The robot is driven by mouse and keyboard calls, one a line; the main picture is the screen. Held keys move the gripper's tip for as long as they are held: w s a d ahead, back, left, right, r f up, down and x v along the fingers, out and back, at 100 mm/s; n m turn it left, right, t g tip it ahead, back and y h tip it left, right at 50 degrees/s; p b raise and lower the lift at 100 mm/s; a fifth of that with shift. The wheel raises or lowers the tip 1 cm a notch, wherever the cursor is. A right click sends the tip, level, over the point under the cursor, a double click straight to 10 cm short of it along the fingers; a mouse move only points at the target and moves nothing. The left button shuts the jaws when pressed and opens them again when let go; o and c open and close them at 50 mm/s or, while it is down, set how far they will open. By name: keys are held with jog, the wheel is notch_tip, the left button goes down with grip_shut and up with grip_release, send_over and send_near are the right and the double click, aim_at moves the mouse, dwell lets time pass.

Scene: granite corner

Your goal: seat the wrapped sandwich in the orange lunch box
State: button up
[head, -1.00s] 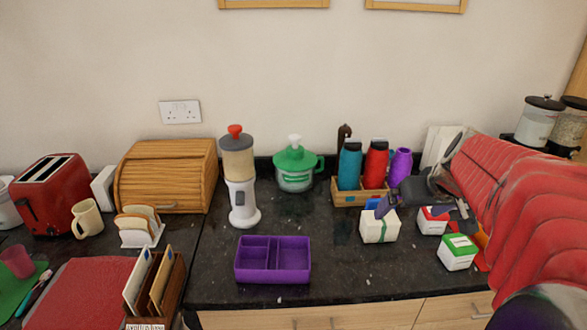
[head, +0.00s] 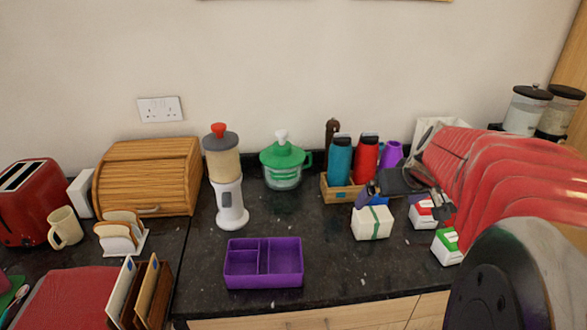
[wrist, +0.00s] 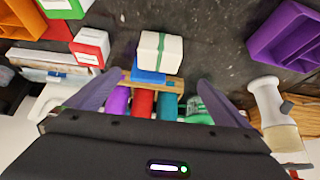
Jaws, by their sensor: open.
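The likely wrapped sandwich is a white block with a green band (head: 372,223), on the dark counter right of centre. It also shows in the wrist view (wrist: 159,54), ahead of and between the fingers, with a gap. My gripper (head: 405,198) is open and empty, just behind and above the block in the head view. An orange thing (wrist: 20,18), possibly the orange lunch box, shows only in part at the wrist view's upper left corner. In the head view my arm seems to hide it.
A purple divided box (head: 264,265) sits at the counter's front. A red-and-white box (head: 422,214) and a green-and-white box (head: 446,248) stand right of the block. Bottles in a wooden crate (head: 343,193) stand behind it. A blue item (wrist: 155,76) is beside the block.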

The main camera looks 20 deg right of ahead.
send_near(374, 213)
jog(key=shift+a+x, duration=0.1)
jog(key=shift+x, duration=0.7)
jog(key=shift+a+x, duration=0.15)
jog(key=shift+x, duration=0.6)
jog(key=shift+f, duration=0.2)
jog(key=shift+x, duration=2.5)
jog(key=shift+d, duration=0.15)
jog(key=c, duration=1.7)
jog(key=shift+c, duration=0.2)
jog(key=shift+r, duration=0.15)
notch_tip(374, 213, up, 10)
